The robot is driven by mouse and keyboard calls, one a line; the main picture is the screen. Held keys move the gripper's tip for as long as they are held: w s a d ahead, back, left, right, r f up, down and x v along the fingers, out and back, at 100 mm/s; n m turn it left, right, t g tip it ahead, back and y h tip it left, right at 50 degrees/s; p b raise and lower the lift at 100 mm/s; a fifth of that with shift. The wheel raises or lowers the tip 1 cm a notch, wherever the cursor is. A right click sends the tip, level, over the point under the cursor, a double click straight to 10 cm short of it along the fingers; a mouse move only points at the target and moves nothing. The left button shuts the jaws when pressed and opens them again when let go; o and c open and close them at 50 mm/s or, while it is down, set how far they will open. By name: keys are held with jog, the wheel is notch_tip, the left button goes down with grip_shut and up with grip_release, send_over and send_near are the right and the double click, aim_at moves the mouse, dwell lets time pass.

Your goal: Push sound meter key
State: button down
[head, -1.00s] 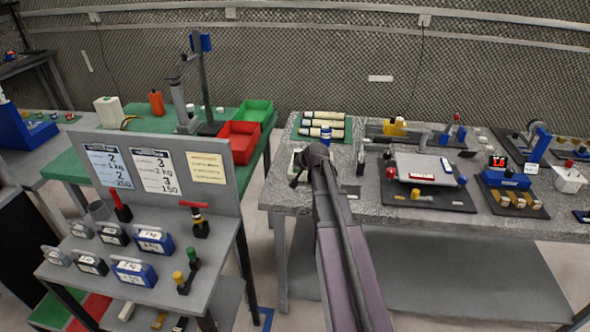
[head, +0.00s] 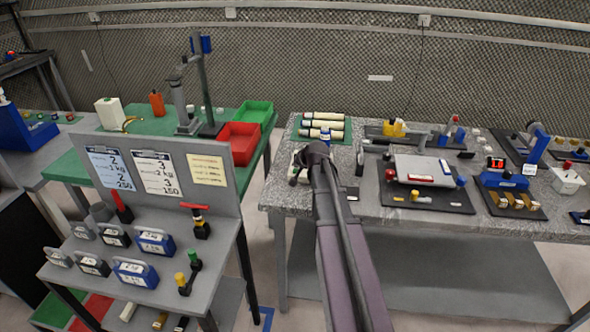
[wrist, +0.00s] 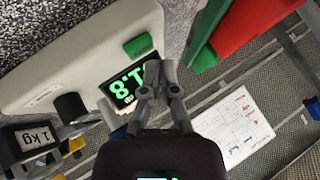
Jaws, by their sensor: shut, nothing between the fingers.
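The sound meter (wrist: 85,55) is a cream-coloured device in the wrist view, with a green-lit display (wrist: 124,91) and a green key (wrist: 138,46) on its face. My gripper (wrist: 157,76) is shut and empty. Its fingertips overlap the display's edge in the picture, a little below the key, and appear apart from the key. I cannot tell how high they are above the face.
A black 1 kg weight block (wrist: 32,138) shows at the lower left in the wrist view. The grey bench (head: 400,210) carries several fixtures to the right. A red bin (head: 238,140) stands on the green table to the left, across a gap. A sign board stands at front left.

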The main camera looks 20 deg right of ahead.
aim_at(296, 171)
jog(key=shift+r+p, duration=2.55)
jog(key=shift+r, duration=0.2)
jog(key=shift+d, duration=0.1)
